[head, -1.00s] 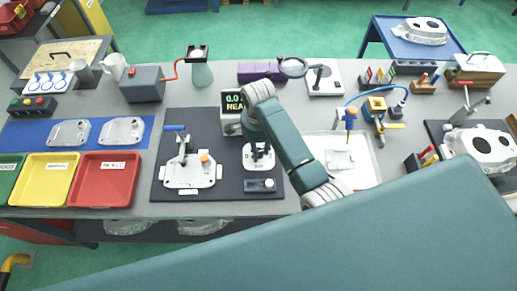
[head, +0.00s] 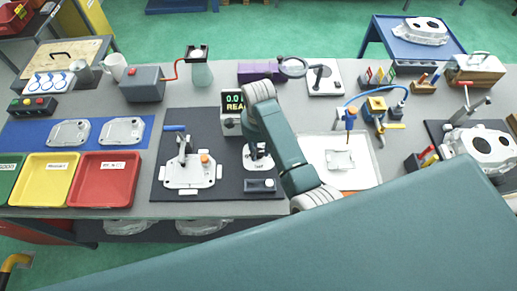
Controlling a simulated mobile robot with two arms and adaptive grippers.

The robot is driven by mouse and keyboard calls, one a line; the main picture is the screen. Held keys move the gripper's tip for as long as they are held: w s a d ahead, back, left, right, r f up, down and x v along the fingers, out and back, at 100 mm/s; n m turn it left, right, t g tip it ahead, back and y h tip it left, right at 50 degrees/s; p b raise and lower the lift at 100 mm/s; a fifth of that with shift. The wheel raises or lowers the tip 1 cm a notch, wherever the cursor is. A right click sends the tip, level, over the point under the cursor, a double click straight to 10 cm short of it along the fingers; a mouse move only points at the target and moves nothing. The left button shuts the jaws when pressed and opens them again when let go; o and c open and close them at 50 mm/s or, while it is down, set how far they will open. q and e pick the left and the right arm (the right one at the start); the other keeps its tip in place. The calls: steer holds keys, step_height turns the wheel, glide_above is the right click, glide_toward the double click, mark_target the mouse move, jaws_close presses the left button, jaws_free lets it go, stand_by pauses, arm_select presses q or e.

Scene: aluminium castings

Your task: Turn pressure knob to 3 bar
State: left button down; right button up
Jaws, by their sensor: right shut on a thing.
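A white, dial-like unit (head: 259,164) stands on the dark mat, right of the clamp fixture. My right gripper (head: 258,152) points down onto its top and is shut on what I take to be the pressure knob. The knob itself is hidden by the gripper and wrist, so its pointer and scale cannot be read. A display (head: 231,111) behind it shows a reading starting "0.0" and letters starting "REA"; my arm covers its right part. My left gripper is not in view.
The clamp fixture (head: 190,172) with a casting plate sits just left on the mat (head: 226,146). A small grey block (head: 261,185) is in front of the unit. A white tray (head: 365,178) lies right of my forearm. Red (head: 104,199) and yellow bins stand left.

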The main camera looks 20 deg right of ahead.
mark_target(259, 151)
steer(key=o, duration=1.1)
steer(key=shift+w+r, duration=0.15)
steer(key=shift+o, duration=0.2)
step_height(259, 151, up, 7)
steer(key=shift+r, duration=0.2)
